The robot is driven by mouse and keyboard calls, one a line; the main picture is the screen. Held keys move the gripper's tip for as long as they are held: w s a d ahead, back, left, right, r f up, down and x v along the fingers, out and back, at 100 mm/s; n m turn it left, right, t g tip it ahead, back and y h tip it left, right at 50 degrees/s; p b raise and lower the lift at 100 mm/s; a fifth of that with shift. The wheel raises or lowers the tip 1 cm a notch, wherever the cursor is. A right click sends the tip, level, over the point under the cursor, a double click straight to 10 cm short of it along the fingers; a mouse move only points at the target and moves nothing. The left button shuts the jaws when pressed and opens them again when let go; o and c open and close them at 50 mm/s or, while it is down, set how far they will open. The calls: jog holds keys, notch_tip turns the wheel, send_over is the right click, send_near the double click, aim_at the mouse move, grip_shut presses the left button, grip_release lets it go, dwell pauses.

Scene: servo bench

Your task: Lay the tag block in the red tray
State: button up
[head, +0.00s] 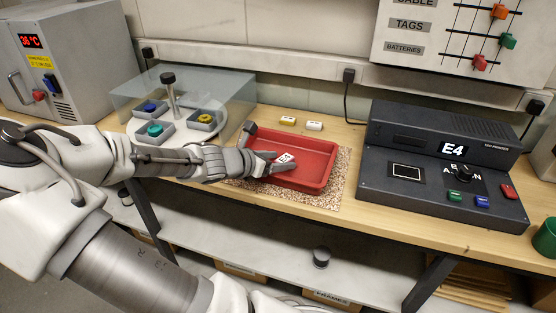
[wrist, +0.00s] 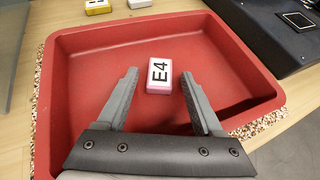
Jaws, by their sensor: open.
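The tag block (wrist: 160,76) is a small white-topped block with pink sides, marked E4. In the wrist view it lies on the floor of the red tray (wrist: 215,50), near the middle. My gripper (wrist: 158,75) is open, with one finger on each side of the block and a gap on both sides. In the head view the tag block (head: 284,157) shows just past the fingertips of my gripper (head: 270,161), inside the red tray (head: 318,182). My gripper hides the left part of the tray there.
The tray stands on a speckled mat (head: 338,190) on the wooden bench. A yellow block (head: 288,121) and a white block (head: 314,126) lie behind it. A dark tag printer (head: 440,160) reading E4 stands right. A clear-covered stand (head: 180,105) with coloured knobs is left.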

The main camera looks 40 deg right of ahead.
jog(key=shift+r, duration=0.15)
jog(key=p+v, duration=0.4)
jog(key=v, duration=0.7)
jog(key=shift+a+r, duration=0.15)
jog(key=shift+a, duration=0.2)
jog(key=s+a+f+m+y, duration=0.3)
jog(key=s+a+m+y, duration=0.2)
jog(key=a+m+y, duration=0.3)
jog(key=s+a+r+m+t+y, duration=0.2)
jog(key=s+a+r+m, duration=0.1)
jog(key=a+r+m, duration=0.2)
jog(key=s+a+r+m+t+y, duration=0.2)
jog(key=s+a+r+m+t, duration=0.1)
jog(key=r, duration=0.7)
jog(key=s+a+m, duration=0.1)
jog(key=a+m, duration=0.1)
jog(key=a, duration=0.1)
jog(key=shift+s+m, duration=0.15)
jog(key=shift+m, duration=0.15)
jog(key=shift+a+r+p, duration=0.1)
jog(key=shift+r+p, duration=0.15)
jog(key=shift+p, duration=0.1)
